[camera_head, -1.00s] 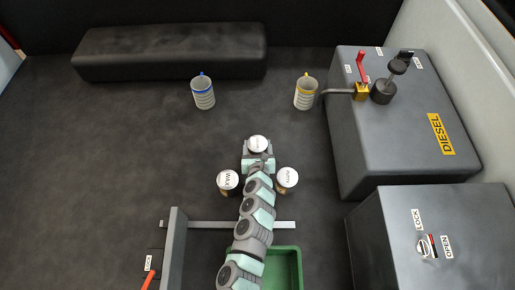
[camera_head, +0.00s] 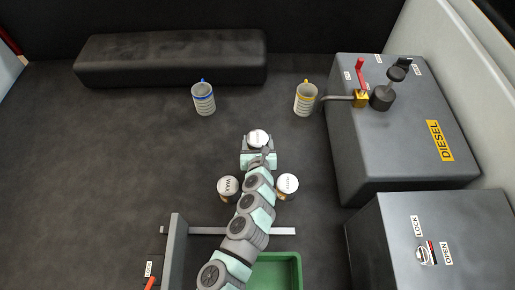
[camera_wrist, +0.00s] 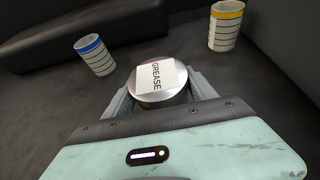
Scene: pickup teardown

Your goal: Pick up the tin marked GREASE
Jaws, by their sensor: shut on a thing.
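The tin marked GREASE (camera_wrist: 158,80) has a round silver lid with a white label, readable in the wrist view. It also shows in the head view as a white-topped tin (camera_head: 258,138) at the far end of my arm. My gripper (camera_head: 258,150) is shut on the tin, with a finger on each side of it. The fingers show beside the tin in the wrist view (camera_wrist: 160,98). The tin's lower part is hidden by my gripper, so I cannot tell whether it touches the floor.
The WAX tin (camera_head: 228,189) and another white-lidded tin (camera_head: 288,187) stand on either side of my arm. A green tray (camera_head: 287,270), metal bar (camera_head: 282,231) and DIESEL tank (camera_head: 385,150) are nearby.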

